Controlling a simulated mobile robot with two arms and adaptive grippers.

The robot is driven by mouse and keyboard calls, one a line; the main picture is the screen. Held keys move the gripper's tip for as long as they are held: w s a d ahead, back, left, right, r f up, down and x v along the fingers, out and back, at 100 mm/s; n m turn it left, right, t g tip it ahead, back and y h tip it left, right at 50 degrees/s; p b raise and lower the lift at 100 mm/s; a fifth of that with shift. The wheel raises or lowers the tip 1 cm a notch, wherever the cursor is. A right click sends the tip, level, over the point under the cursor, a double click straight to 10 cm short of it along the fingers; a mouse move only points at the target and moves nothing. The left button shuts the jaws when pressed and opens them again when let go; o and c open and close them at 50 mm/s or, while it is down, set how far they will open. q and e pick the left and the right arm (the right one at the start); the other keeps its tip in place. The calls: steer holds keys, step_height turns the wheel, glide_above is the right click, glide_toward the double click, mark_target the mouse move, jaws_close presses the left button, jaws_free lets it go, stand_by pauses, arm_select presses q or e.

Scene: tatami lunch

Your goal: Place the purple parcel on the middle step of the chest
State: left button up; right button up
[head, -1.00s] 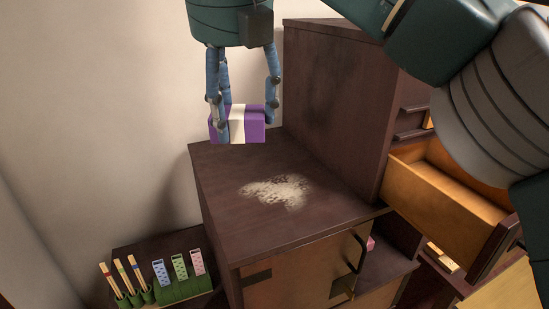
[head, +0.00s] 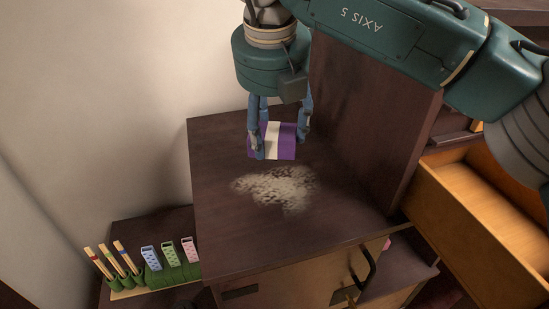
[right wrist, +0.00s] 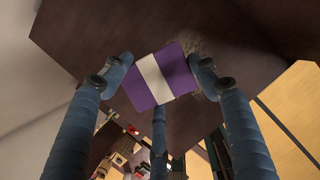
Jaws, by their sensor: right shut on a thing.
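The purple parcel (head: 287,142) with a white band is held between the blue fingers of my right gripper (head: 279,138). In the head view it appears over the back part of the chest's middle step (head: 235,235), a dark wooden top with a pale dusty patch. Whether its underside touches the step is hard to tell. In the right wrist view the parcel (right wrist: 178,80) sits between the fingers of the gripper (right wrist: 160,82), with the dark chest surface behind it. My left gripper is in neither view.
The tall dark step (head: 365,130) rises right beside the parcel. An open drawer (head: 470,225) juts out at right. The low step (head: 130,232) at left carries a green holder with sticks (head: 125,262) and several patterned blocks (head: 172,256). The front of the middle step is clear.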

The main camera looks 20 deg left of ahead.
mark_target(274, 134)
steer(key=x, duration=0.3)
steer(key=shift+s+f, duration=0.15)
steer(key=shift+s, duration=0.15)
steer(key=shift+s+f+p, duration=0.15)
steer(key=shift+f+p, duration=0.05)
steer(key=shift+p, duration=0.1)
step_height(274, 134, down, 4)
steer(key=shift+r+p, duration=0.1)
steer(key=shift+p, duration=0.4)
steer(key=o, duration=1)
steer(key=shift+c, duration=0.2)
steer(key=shift+o, duration=1.3)
steer(key=shift+r, duration=0.4)
steer(key=b+v, duration=0.3)
steer(key=v, duration=0.6)
steer(key=shift+s+r, duration=0.1)
steer(key=shift+r, duration=0.25)
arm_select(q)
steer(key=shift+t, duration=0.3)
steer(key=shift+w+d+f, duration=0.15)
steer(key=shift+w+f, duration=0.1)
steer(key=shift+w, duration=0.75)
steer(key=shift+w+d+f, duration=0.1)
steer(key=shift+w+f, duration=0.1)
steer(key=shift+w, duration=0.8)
arm_select(e)
steer(key=shift+s+d+r, duration=0.1)
steer(key=shift+s+r, duration=0.1)
steer(key=shift+r, duration=0.5)
